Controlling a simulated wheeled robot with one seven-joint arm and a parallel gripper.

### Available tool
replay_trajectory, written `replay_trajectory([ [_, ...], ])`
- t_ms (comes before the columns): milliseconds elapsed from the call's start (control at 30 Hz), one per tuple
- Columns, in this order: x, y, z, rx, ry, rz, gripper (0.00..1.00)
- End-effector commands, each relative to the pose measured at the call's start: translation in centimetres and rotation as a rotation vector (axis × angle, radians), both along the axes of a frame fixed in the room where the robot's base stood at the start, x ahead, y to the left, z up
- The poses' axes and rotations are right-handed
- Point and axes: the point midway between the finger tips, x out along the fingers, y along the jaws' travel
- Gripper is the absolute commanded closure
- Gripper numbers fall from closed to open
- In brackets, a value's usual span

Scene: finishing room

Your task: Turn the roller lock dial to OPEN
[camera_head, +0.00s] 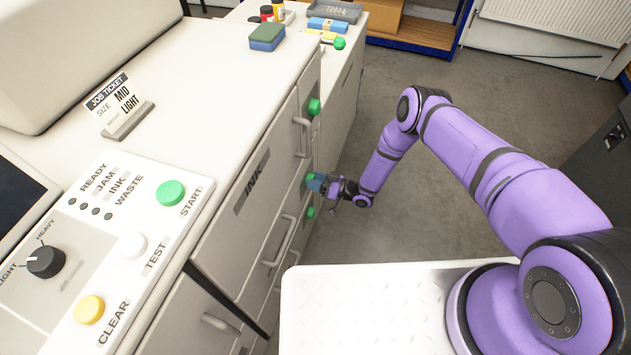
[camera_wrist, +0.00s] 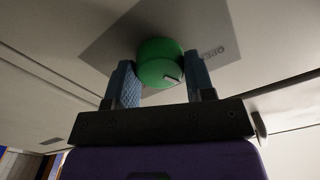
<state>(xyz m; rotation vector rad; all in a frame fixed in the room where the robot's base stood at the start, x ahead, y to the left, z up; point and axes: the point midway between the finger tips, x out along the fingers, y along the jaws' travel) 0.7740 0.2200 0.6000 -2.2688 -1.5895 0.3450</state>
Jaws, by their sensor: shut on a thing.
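A round green dial (camera_wrist: 158,62) sits on a grey plate (camera_wrist: 115,45) on the machine's front in the wrist view. A small white mark shows near its lower right edge. The lettering on the plate to the right looks like OPEN (camera_wrist: 210,53), seen at a steep angle. The two blue fingers of my gripper are on either side of the dial and closed on it. In the head view my gripper (camera_head: 317,183) reaches the cabinet front at a green dial (camera_head: 308,178), which the fingers partly hide.
Other green knobs sit above (camera_head: 314,107) and below (camera_head: 310,212) on the same front. Drawer handles (camera_head: 303,137) stick out nearby. A control panel (camera_head: 120,235) and a job ticket (camera_head: 122,105) are at left. The floor (camera_head: 430,215) beside the arm is clear.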

Motion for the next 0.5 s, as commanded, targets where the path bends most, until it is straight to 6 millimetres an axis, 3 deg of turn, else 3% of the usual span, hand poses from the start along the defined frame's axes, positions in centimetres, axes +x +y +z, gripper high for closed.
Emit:
replay_trajectory([
  [500,-0.07,-0.09,-0.12,-0.126,-0.339,0.001,0.75],
])
